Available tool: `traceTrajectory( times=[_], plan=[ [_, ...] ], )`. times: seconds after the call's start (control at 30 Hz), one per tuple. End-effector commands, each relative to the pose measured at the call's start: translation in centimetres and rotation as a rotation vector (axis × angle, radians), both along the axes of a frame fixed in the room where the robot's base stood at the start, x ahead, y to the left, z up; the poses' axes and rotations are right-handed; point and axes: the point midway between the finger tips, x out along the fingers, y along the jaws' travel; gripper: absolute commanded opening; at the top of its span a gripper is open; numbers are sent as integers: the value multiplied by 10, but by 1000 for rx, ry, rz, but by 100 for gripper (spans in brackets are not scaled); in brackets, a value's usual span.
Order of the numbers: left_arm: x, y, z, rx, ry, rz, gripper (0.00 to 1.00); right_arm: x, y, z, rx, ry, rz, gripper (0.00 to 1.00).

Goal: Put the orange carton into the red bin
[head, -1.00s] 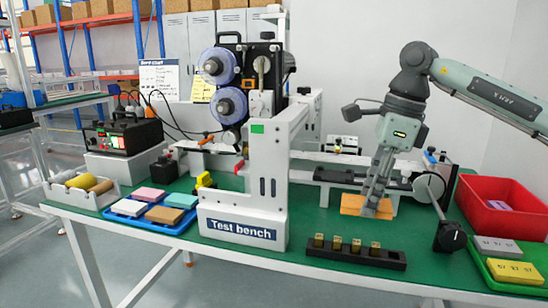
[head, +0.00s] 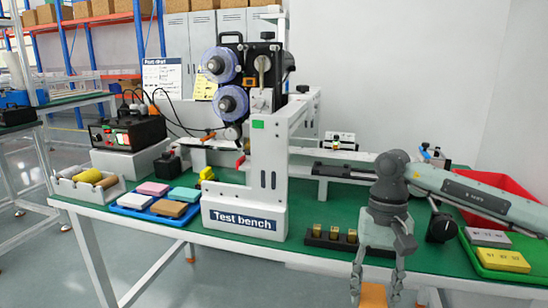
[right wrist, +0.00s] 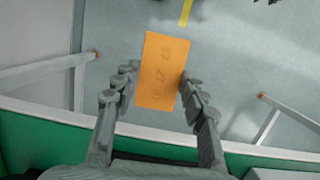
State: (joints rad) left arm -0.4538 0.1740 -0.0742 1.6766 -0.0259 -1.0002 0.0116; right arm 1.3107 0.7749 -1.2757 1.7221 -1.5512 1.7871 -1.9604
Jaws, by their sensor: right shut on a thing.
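The orange carton (head: 374,295) is held between the fingers of my right gripper (head: 377,285), low in the head view, in front of the table's front edge. The right wrist view shows the carton (right wrist: 162,70) with its printed face, between the two fingers (right wrist: 157,92), with floor behind it. The red bin (head: 512,184) stands at the right end of the green table. My right forearm crosses in front of the bin and hides much of it. My left gripper is not in view.
A green tray (head: 470,258) with a grey and a yellow carton (head: 503,260) lies in front of the bin. A black holder (head: 325,243) with brass blocks sits left of my wrist. The white test bench frame (head: 268,160) stands further left.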

Motion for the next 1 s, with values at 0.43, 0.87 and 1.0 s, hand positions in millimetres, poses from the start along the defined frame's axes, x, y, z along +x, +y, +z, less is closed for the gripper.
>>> traceTrajectory(
  times=[0.43, 0.87, 1.0],
  plan=[
    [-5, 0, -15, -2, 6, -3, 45, -14, -2, -20, 1, -2, 243, 28],
    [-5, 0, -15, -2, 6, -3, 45, -22, 56, 28, 1, -6, 543, 28],
    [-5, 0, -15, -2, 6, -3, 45, -27, 84, 53, -1, -3, 702, 28]
  ],
)
